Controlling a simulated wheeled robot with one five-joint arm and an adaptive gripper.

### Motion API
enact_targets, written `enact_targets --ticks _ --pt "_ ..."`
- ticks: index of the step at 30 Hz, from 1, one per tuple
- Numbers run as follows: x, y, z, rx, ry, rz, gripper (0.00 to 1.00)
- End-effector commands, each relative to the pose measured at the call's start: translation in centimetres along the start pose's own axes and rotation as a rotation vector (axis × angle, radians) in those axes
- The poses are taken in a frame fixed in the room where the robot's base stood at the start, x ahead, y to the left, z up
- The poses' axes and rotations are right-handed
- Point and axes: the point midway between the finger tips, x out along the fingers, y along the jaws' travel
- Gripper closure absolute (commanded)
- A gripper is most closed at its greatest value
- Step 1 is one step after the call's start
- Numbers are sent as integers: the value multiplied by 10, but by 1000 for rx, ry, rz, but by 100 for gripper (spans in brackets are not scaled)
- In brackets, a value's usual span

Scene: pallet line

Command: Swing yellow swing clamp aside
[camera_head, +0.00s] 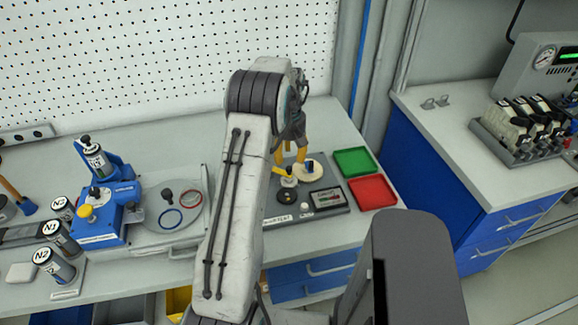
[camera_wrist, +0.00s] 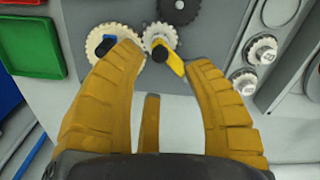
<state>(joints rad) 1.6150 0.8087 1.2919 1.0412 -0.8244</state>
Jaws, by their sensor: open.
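The yellow swing clamp (camera_wrist: 174,63) is a short yellow lever with a dark tip. In the wrist view it lies slantwise over a small pale gear (camera_wrist: 156,34). In the head view it is a small yellow piece (camera_head: 280,170) on the grey test plate (camera_head: 333,206), partly hidden by my arm and fingers. My gripper (camera_wrist: 163,57) is open, its yellow fingers spread to either side of the clamp in the wrist view. I see no contact, and the height gap is unclear. In the head view my gripper (camera_head: 289,154) points down over the plate.
A larger cream gear (camera_wrist: 101,42) with a blue-and-black piece sits left of the clamp. A dark gear (camera_wrist: 180,8) is beyond it. Green (camera_head: 355,161) and red (camera_head: 372,191) trays lie right of the plate. A blue fixture (camera_head: 105,215) and several canisters stand left.

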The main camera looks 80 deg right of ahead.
Motion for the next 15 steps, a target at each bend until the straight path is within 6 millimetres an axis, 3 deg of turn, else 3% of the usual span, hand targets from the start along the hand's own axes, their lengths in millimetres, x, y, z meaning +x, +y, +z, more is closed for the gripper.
enact_targets --ticks 9,15 --pt "37 0 0 2 -2 -2 55" --pt "49 0 0 2 -1 -1 55"
